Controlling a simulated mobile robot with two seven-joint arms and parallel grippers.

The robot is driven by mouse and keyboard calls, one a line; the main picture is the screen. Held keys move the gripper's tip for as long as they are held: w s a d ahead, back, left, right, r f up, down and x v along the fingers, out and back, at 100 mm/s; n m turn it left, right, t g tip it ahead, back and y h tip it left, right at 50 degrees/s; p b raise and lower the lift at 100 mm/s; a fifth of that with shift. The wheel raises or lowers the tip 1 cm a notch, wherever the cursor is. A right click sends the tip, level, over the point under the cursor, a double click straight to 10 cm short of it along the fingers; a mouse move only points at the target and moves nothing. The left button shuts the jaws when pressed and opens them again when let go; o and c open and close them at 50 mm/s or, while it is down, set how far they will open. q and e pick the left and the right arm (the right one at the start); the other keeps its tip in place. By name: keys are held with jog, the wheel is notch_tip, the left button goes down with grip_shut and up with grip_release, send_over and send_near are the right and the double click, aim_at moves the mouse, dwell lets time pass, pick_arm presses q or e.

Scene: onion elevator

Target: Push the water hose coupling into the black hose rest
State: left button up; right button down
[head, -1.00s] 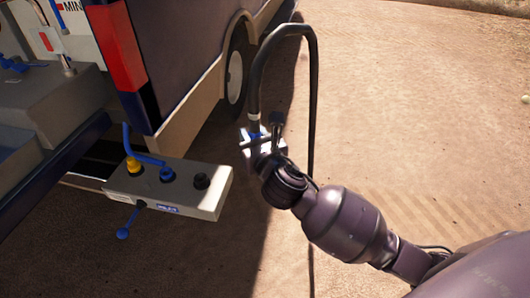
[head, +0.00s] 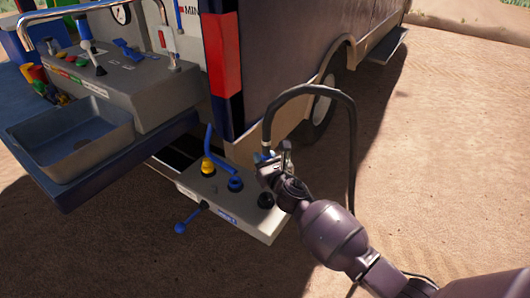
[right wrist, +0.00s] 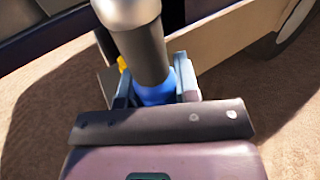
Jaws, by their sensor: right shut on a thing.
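My right gripper (head: 270,168) is shut on the water hose coupling. In the right wrist view the blue coupling (right wrist: 156,91) sits between the two fingers, with the dark hose end (right wrist: 141,48) rising from it. In the head view the black hose (head: 303,91) arches up from the gripper and hangs down to the right. The black hose rest (head: 265,200) is the dark round piece at the right end of the grey box (head: 257,228). The gripper is close behind it in the picture, and the coupling's lower end is hidden. My left gripper is not in view.
Beside the rest on the box are a blue fitting (head: 235,184) and a yellow one (head: 207,166), with a blue lever (head: 210,140) above. A grey sink (head: 72,139) is at left. The vehicle's wheel (head: 322,106) stands behind; open ground lies right.

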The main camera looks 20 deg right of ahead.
jog(key=shift+f+b, duration=1.5)
jog(key=shift+f, duration=0.65)
jog(key=shift+f+b, duration=0.75)
jog(key=shift+f, duration=0.2)
jog(key=shift+f+b, duration=0.4)
jog(key=shift+f, duration=0.15)
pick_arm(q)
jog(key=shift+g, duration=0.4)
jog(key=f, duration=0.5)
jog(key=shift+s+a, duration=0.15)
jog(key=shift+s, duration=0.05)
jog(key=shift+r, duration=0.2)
pick_arm(e)
jog(key=shift+r, duration=0.1)
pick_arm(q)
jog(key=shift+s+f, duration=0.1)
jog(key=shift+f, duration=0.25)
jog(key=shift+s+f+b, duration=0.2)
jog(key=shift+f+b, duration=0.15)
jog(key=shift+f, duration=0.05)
pick_arm(e)
jog(key=shift+f, duration=0.6)
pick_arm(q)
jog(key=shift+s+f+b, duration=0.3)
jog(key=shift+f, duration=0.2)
pick_arm(e)
jog(key=shift+f, duration=0.45)
